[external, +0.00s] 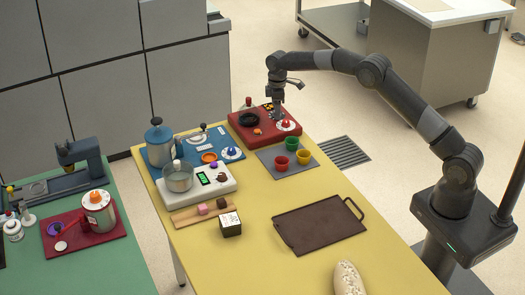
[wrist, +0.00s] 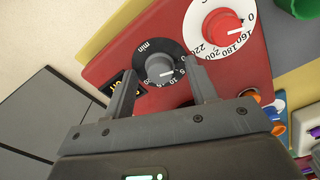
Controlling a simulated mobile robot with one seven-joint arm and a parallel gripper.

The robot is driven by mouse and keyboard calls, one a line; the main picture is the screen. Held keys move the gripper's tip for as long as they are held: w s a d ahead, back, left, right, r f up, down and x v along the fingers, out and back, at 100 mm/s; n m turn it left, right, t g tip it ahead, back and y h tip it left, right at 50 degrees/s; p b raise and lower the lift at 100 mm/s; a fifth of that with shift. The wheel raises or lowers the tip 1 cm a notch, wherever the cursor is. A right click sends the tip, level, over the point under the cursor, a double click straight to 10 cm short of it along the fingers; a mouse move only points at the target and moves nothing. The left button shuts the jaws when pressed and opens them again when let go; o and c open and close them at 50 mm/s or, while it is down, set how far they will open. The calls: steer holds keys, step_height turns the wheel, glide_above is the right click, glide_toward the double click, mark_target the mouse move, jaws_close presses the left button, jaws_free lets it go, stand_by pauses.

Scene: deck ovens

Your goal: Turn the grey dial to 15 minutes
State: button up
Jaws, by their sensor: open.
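The grey dial (wrist: 155,68) sits on the red oven panel (wrist: 105,67) in the wrist view. In the external view my gripper (external: 276,114) points down over the red unit (external: 247,133) and hides the grey dial.
A red dial (wrist: 222,26) with a white temperature ring sits beside the grey one. A small display (wrist: 121,88) with orange digits lies on the other side. Red, green and yellow cups stand on a grey tray (external: 283,171) in front of the red unit.

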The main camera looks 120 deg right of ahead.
steer(key=shift+c, duration=0.5)
steer(key=c, duration=0.9)
steer(key=shift+o, duration=0.2)
steer(key=shift+m, duration=0.4)
steer(key=m, duration=0.4)
steer(key=shift+m, duration=0.3)
steer(key=m, duration=1)
steer(key=shift+m, duration=0.4)
steer(key=m, duration=0.5)
steer(key=shift+f+m, duration=0.1)
steer(key=shift+m, duration=0.2)
